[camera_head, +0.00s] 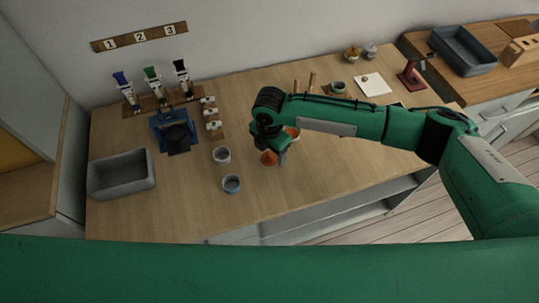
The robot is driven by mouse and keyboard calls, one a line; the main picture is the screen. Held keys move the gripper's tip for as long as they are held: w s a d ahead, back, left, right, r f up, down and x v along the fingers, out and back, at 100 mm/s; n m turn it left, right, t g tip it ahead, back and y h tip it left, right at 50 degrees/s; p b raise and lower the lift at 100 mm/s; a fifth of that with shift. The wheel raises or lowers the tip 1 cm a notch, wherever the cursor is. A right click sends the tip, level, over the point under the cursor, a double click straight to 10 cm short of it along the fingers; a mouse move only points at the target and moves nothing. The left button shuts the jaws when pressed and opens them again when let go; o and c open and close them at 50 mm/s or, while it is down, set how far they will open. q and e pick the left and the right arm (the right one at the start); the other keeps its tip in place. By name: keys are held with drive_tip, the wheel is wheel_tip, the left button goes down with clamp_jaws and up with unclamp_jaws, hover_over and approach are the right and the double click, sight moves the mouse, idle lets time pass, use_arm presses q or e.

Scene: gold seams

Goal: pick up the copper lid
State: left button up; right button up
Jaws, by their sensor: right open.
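A small round copper-coloured piece (269,158), which looks like the copper lid, is on the wooden table near its front middle. My right gripper (271,151) is open and points down right at this piece, partly covering it. I cannot tell whether the fingers touch it. Just behind the gripper, a small bowl with an orange inside (293,132) shows partly, hidden in part by my right arm. My left gripper is not in view.
Two small cups, one whitish (221,155) and one blue-grey (232,183), stand left of the gripper. A grey bin (121,174) is at the left. A blue device (174,131) stands behind. A white sheet (373,84) lies at the back right. The front left tabletop is clear.

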drive_tip(key=shift+f, duration=1)
drive_tip(key=shift+c, duration=0.2)
drive_tip(key=c, duration=1)
